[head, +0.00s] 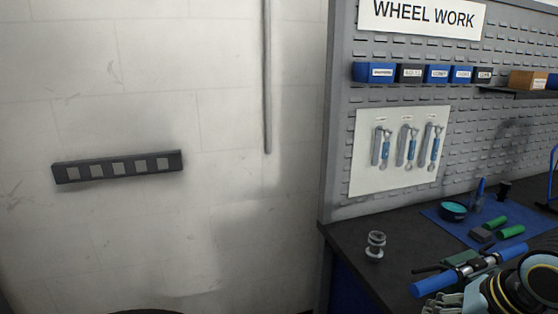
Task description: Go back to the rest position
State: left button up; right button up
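My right arm shows at the lower right corner, over the workbench (345,240), as a dark round joint with yellow rings. Pale grey parts beside it, at the bottom edge, look like part of my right gripper (445,302). They are cut off by the frame, and I cannot tell whether it is open or shut. My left gripper is not in view. A bar with blue ends (470,270) lies on the bench just beyond my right arm.
A small metal hub-like part (375,245) stands near the bench's left end. A blue mat (470,240) holds a teal bowl (453,211) and green blocks (510,232). A pegboard (510,150) with wrenches rises behind. A dark strip (118,167) is on the bare wall at left.

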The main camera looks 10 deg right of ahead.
jog(key=s+a+r+n+g+h, duration=0.15)
jog(key=s+a+r+n, duration=0.35)
jog(key=s+a+n, duration=0.65)
jog(key=s+d+f+m+b, duration=0.15)
jog(key=f+b, duration=0.25)
jog(key=f, duration=1)
jog(key=s+d+f+g+b, duration=0.15)
jog(key=f+b, duration=0.35)
jog(key=f, duration=0.8)
jog(key=s+d+f+b, duration=0.15)
jog(key=f+b, duration=0.25)
jog(key=f, duration=1)
jog(key=s+d+f+b, duration=0.1)
jog(key=s+f+b, duration=0.3)
jog(key=s+f, duration=0.4)
jog(key=s+f+b, duration=0.5)
jog(key=s+f, duration=0.4)
jog(key=f, duration=0.6)
jog(key=shift+s+d+f+m+g, duration=0.15)
jog(key=shift+s+d+m+g, duration=0.15)
jog(key=shift+d+g, duration=0.1)
